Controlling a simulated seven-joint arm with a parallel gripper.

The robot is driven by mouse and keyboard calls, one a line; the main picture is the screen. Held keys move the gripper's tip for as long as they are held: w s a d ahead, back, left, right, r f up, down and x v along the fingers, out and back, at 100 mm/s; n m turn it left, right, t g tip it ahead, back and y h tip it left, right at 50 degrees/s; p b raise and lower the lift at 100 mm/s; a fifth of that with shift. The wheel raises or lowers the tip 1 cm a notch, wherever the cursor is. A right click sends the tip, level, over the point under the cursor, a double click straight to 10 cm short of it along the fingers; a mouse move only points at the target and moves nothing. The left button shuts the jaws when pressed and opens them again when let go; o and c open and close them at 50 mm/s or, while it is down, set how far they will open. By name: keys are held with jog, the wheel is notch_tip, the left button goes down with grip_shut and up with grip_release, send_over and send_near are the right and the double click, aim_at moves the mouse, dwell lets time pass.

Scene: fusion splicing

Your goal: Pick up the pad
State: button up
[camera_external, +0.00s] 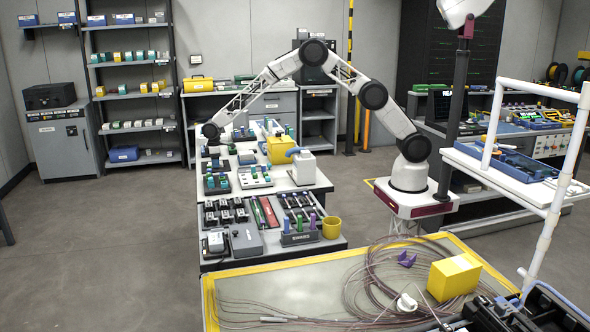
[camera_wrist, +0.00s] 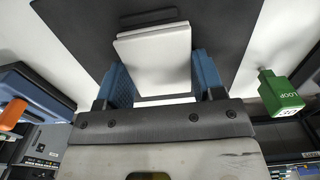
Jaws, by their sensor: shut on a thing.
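The pad (camera_wrist: 155,60) is a white, flat-faced block in the middle of the wrist view. My gripper (camera_wrist: 160,80) has its two blue fingers on either side of the pad and is shut on it. A dark mat or plate (camera_wrist: 80,25) lies behind the pad; I cannot tell whether the pad still touches it. In the external view my gripper (camera_external: 211,143) is small, at the far left end of the workbench, and the pad cannot be made out there.
A blue bin (camera_wrist: 38,90) with an orange item is on the left. In the external view, a yellow container (camera_external: 281,150) and a white bottle (camera_external: 303,168) stand along the bench.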

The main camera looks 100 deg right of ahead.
jog(key=shift+r, duration=0.1)
notch_tip(320, 180, up, 10)
dwell(0.6)
